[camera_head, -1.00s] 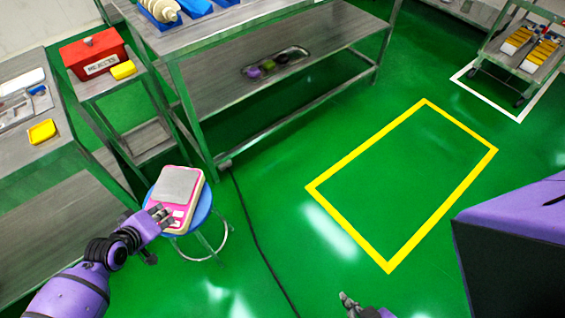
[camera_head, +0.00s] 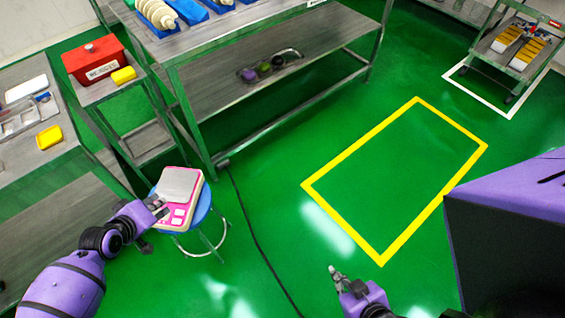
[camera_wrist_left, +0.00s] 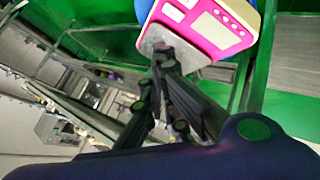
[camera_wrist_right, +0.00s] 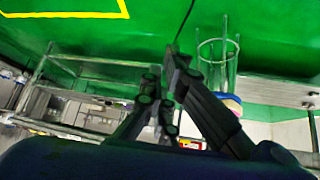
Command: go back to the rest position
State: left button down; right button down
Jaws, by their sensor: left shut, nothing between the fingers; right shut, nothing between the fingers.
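My left gripper (camera_head: 158,208) is shut and empty in the head view, at the left edge of the pink scale on the blue stool; I cannot tell whether it touches. It also shows shut in the left wrist view (camera_wrist_left: 163,50), with the scale just beyond its tips. My right gripper (camera_head: 335,272) is shut and empty at the bottom of the head view, above bare green floor. In the right wrist view its fingers (camera_wrist_right: 172,55) meet at the tips.
The pink scale (camera_head: 177,213) sits on a round blue stool (camera_head: 204,208). A steel table (camera_head: 230,45) stands behind it. A side bench (camera_head: 60,165) at left holds trays. A red box (camera_head: 95,60) sits on a small stand. The floor inside the yellow outline (camera_head: 417,99) is clear.

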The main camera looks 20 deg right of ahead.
jog(key=shift+w, duration=0.25)
